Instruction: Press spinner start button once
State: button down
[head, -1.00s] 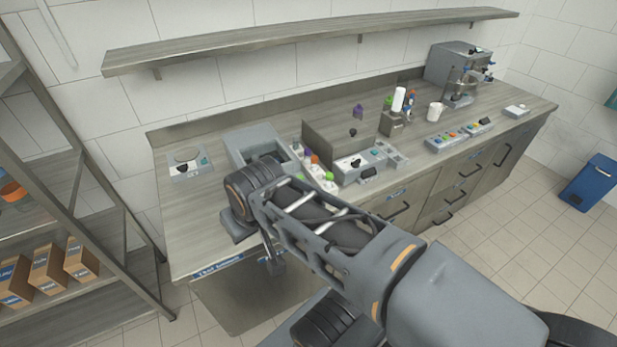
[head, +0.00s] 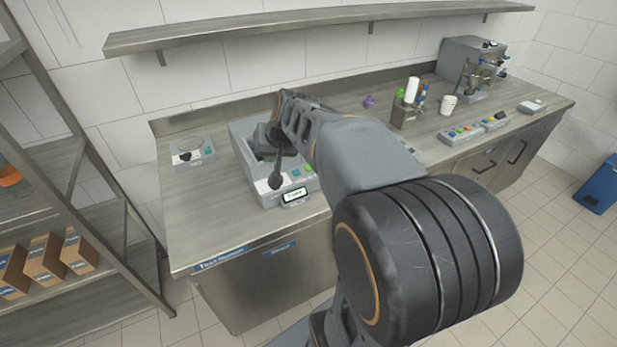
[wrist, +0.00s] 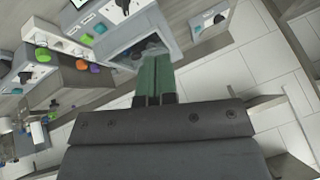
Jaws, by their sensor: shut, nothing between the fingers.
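A grey box-shaped machine (head: 240,143) with a recessed top stands on the counter at centre left. I cannot read which button is the spinner start. My gripper (wrist: 155,66) shows green fingers, shut and empty, in the wrist view, in front of the recessed opening of a grey box (wrist: 173,44). In the head view my arm end is over the machine's recess, and the fingertips are hard to make out. I cannot tell whether they touch anything.
A small device with a ring and black knob (head: 193,153) stands left of the machine. A button panel (head: 462,134), a white cup (head: 447,106) and a larger machine (head: 470,68) stand to the right. A shelf (head: 320,24) runs above. My arm hides the counter's middle.

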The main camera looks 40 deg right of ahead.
jog(key=w+d+f+m+t+b, duration=0.1)
jog(key=w+d+f, duration=0.1)
jog(key=d, duration=0.4)
jog(key=w+d+f+m+h+b, duration=0.1)
jog(key=w+d+f+m+b, duration=0.1)
jog(key=d, duration=0.4)
jog(key=w+d+f+m+t+b, duration=0.1)
jog(key=w+d+f+m, duration=0.1)
jog(key=w+d, duration=0.4)
jog(key=shift+d+f+t+b, duration=0.3)
jog(key=shift+d+f, duration=0.3)
jog(key=shift+f, duration=0.2)
jog(key=shift+f, duration=0.15)
jog(key=b, duration=0.6)
send_over(309, 168)
jog(key=f, duration=0.7)
jog(key=shift+w+d+f, duration=0.15)
jog(key=shift+d+f, duration=0.25)
jog(key=shift+f+b, duration=0.4)
jog(key=shift+f+b, duration=0.9)
jog(key=shift+b, duration=0.25)
jog(key=shift+r, duration=0.15)
jog(key=shift+r+p, duration=0.55)
jog(key=shift+r, duration=0.2)
